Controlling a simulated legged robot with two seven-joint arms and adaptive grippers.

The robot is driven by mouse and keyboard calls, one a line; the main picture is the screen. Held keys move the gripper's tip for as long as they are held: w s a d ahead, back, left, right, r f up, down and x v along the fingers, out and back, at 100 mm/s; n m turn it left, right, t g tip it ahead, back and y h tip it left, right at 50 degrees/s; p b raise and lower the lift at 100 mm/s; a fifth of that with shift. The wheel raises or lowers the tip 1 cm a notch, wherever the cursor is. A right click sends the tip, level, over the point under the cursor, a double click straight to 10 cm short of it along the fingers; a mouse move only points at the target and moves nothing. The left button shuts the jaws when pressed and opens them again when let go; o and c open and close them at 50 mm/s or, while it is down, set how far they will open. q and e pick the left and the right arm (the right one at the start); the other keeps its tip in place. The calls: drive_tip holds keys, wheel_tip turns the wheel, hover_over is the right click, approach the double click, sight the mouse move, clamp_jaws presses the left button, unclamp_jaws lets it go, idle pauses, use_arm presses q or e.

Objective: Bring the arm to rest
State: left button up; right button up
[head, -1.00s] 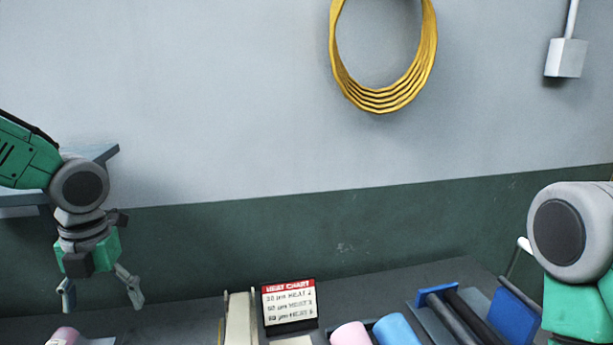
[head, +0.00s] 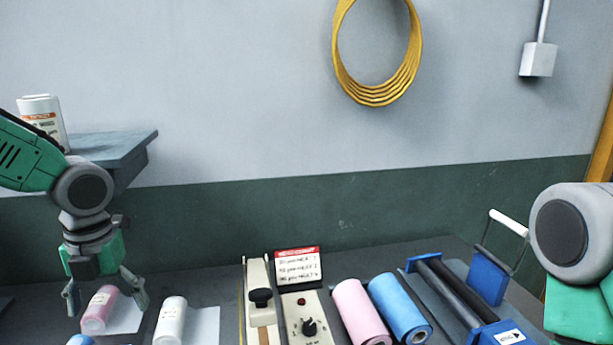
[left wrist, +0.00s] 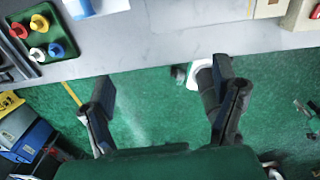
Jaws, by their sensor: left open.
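My left gripper (head: 105,292) is at the left in the head view, pointing down with its two fingers spread and nothing between them. In that view it overlaps a pink roll on the bench. In the left wrist view the open fingers (left wrist: 160,105) hang over green floor, in front of the bench edge. My right arm shows at the right edge of the head view; its gripper is out of frame.
The dark bench (head: 225,270) holds a pink roll (head: 100,308), a white roll (head: 170,320), a sealer with a knob (head: 309,327), a heat chart (head: 298,267), larger pink (head: 361,313) and blue rolls (head: 400,308), and a blue roller frame (head: 497,333). A wall shelf (head: 115,150) is behind my left arm.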

use_arm(q)
drive_tip(key=s+d+f+n+h, duration=0.1)
drive_tip(key=s+d+f+n, duration=0.2)
drive_tip(key=f+n, duration=0.25)
drive_tip(key=s+d+f+n+g+h, duration=0.1)
drive_tip(key=s+d+f+n, duration=0.3)
drive_tip(key=f, duration=0.3)
drive_tip(key=s+d+f+n+h, duration=0.1)
drive_tip(key=s+d+f+n, duration=0.2)
drive_tip(key=f+n, duration=0.25)
drive_tip(key=s+a+f+n+t+y, duration=0.1)
drive_tip(key=s+f+n, duration=0.5)
drive_tip(key=s+n, duration=0.25)
drive_tip(key=s+a+f+n+y, duration=0.1)
drive_tip(key=s+f+n, duration=0.4)
drive_tip(key=s+n, duration=0.3)
drive_tip(key=w+f+b, duration=0.4)
drive_tip(key=f+b, duration=1)
drive_tip(key=b, duration=0.1)
drive_tip(key=shift+d+f+t, duration=0.35)
drive_tip(key=shift+d+t, duration=0.05)
drive_tip(key=shift+d, duration=0.05)
use_arm(e)
wheel_tip(320, 180, down, 15)
drive_tip(key=shift+w+d+f, duration=0.2)
drive_tip(key=shift+w+d, duration=0.1)
use_arm(q)
drive_tip(key=shift+a, duration=0.1)
